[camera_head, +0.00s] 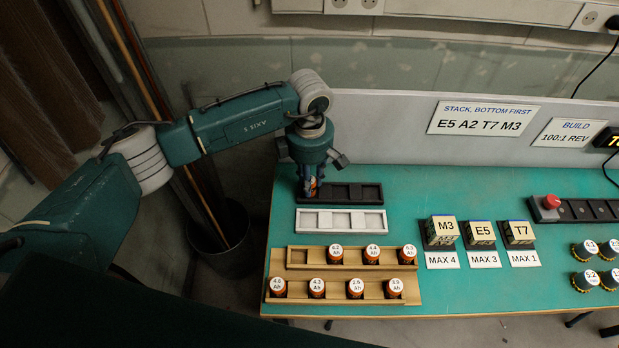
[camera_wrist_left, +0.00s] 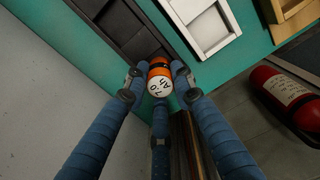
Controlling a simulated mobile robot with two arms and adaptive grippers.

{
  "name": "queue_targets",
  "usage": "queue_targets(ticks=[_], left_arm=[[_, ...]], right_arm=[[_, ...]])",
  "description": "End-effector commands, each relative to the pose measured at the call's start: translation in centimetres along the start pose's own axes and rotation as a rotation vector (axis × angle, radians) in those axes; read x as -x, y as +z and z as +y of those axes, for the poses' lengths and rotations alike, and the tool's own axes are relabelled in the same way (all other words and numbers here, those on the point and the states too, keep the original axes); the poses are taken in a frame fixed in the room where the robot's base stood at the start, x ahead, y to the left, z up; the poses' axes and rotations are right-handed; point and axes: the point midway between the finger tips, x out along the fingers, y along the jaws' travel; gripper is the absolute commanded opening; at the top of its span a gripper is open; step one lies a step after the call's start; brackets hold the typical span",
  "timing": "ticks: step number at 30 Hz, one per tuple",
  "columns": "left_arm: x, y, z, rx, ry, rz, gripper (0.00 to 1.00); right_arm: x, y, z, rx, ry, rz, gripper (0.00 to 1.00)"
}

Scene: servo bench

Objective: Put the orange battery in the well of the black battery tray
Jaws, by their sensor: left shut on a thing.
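The orange battery (camera_wrist_left: 159,70), with a white lettered cap, is held between the blue fingers of my left gripper (camera_wrist_left: 158,85). In the head view my left gripper (camera_head: 311,188) points down at the left end of the black battery tray (camera_head: 362,205), and the battery is mostly hidden by the fingers. The black tray (camera_wrist_left: 128,28) also shows in the left wrist view, with the battery at its near end. I cannot tell whether the battery is in the end well or just above it. My right gripper is not in view.
A white tray (camera_head: 341,231) lies just in front of the black one. A wooden rack (camera_head: 340,259) of several capped batteries stands nearer. Lettered blocks, including M3 (camera_head: 441,231), are to the right. A red extinguisher (camera_wrist_left: 287,100) stands on the floor.

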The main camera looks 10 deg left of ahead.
Motion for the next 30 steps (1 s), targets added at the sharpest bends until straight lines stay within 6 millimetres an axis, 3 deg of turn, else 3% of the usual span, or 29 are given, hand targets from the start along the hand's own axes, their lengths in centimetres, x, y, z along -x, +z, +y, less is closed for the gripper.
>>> queue_targets(ticks=[6,7,9,22,30], left_arm=[[-0.4,0.0,0.0,0.0,0.0,0.0,0.0],[-0.3,0.0,0.0,0.001,-0.001,0.0,0.29],[-0.3,0.0,0.0,0.001,-0.001,0.0,0.43],[0.5,0.0,0.1,0.001,0.001,0.0,0.44],[5.8,0.0,0.2,0.001,0.005,-0.001,0.44]], right_arm=[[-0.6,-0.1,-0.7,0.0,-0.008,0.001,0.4],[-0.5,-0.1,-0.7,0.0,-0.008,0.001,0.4],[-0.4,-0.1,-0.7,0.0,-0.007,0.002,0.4],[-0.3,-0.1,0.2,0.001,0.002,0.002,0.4],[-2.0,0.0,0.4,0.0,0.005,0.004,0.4]])
